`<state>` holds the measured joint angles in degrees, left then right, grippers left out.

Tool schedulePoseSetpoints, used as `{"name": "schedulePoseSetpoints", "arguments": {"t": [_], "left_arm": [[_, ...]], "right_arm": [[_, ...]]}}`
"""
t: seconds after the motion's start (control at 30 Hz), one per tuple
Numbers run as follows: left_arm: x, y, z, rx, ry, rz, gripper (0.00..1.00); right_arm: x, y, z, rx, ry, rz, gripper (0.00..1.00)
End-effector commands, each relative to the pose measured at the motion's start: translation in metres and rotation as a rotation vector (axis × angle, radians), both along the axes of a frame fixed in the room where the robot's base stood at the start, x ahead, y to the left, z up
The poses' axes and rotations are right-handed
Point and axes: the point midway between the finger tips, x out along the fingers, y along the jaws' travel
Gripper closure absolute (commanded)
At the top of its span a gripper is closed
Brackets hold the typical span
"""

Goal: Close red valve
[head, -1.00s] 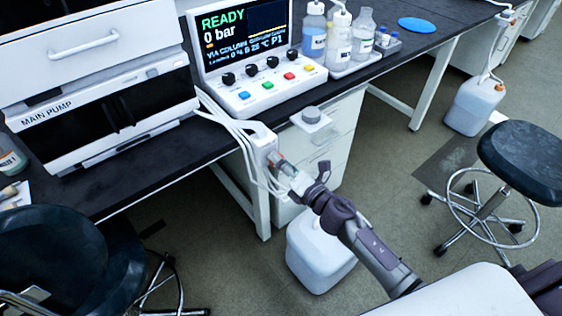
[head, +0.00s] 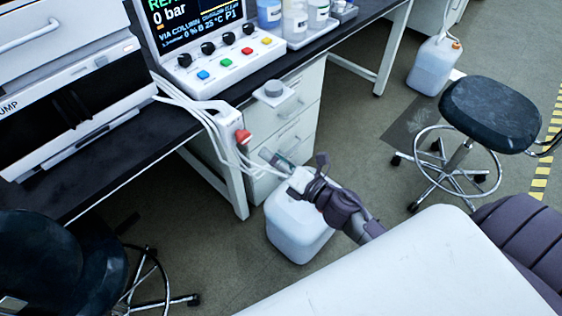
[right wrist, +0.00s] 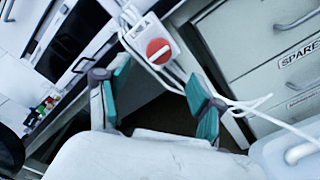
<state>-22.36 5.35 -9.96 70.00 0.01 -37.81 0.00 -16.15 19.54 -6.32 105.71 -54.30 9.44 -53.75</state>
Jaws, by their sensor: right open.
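The red valve (head: 243,136) is a small red knob on the front of a white box (head: 224,119) with pale tubes, at the bench edge. In the right wrist view the valve (right wrist: 158,51) is a red disc with a pale bar across it, on a white block beyond the fingertips. My right gripper (head: 275,160) is below and to the right of the valve, apart from it. In the right wrist view its teal-padded fingers (right wrist: 163,88) are spread with nothing between them. My left gripper is in neither view.
The control panel (head: 215,65) with knobs and coloured buttons stands on the black bench. A white jug (head: 298,228) is on the floor below my gripper. Drawers (head: 290,130) are behind it. Stools (head: 490,115) stand at right and lower left. Tubes loop beside the valve.

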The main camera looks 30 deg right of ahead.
Motion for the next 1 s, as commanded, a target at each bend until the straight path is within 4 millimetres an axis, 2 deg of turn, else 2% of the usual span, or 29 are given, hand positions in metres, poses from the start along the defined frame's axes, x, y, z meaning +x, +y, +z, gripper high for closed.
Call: {"name": "schedulePoseSetpoints", "arguments": {"t": [0.1, 0.23, 0.8, 0.87, 0.93, 1.0], "left_arm": [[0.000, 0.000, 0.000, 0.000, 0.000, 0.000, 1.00], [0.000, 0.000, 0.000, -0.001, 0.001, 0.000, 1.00], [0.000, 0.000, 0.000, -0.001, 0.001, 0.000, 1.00], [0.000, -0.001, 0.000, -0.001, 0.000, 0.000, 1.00], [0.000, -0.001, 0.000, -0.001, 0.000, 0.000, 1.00], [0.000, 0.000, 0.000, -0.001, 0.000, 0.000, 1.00]], "right_arm": [[-0.017, -0.006, 0.000, 0.001, 0.001, -0.001, 0.33], [-0.025, -0.009, 0.000, 0.001, 0.000, -0.001, 0.33], [-0.027, -0.010, 0.000, 0.003, 0.001, -0.001, 0.33], [-0.026, -0.012, -0.006, 0.026, 0.021, -0.015, 0.33], [-0.026, -0.019, -0.022, 0.099, 0.079, -0.058, 0.33], [-0.027, -0.029, -0.053, 0.228, 0.183, -0.138, 0.33]]}}
